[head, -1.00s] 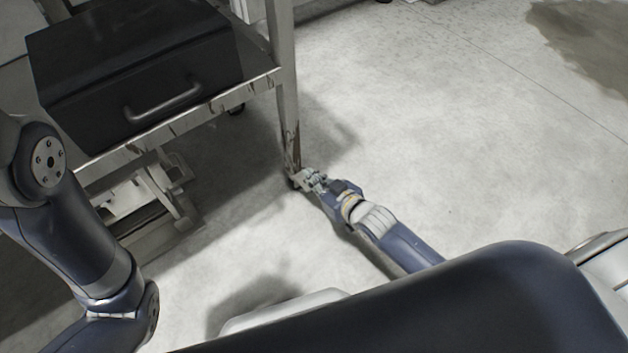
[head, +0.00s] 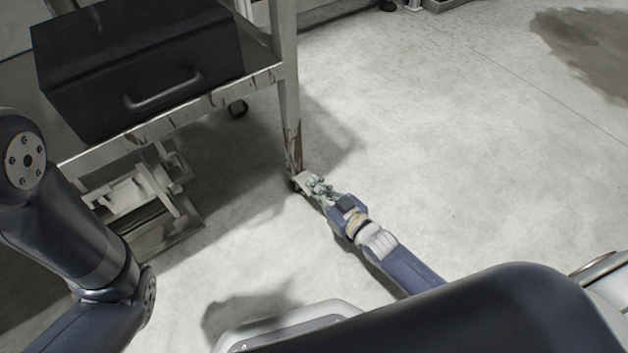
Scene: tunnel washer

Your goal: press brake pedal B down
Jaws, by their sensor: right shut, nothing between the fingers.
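A metal cart leg (head: 290,125) with rust near its foot comes down to a small dark caster. A small pale tab (head: 306,184), seemingly the brake pedal, sticks out from the caster towards my right gripper. No letter on it can be read, and I cannot tell whether it is up or down. My right gripper (head: 318,186) is shut and empty, low over the floor at the tab's right. Its fingertips overlap the tab in the picture, and I cannot tell whether they touch. My left gripper is out of view.
A black box with a handle (head: 165,92) sits on the metal cart shelf (head: 225,98) above. A metal frame (head: 135,200) stands underneath, near my left arm. The concrete floor to the right is open, with a dark stain (head: 590,45).

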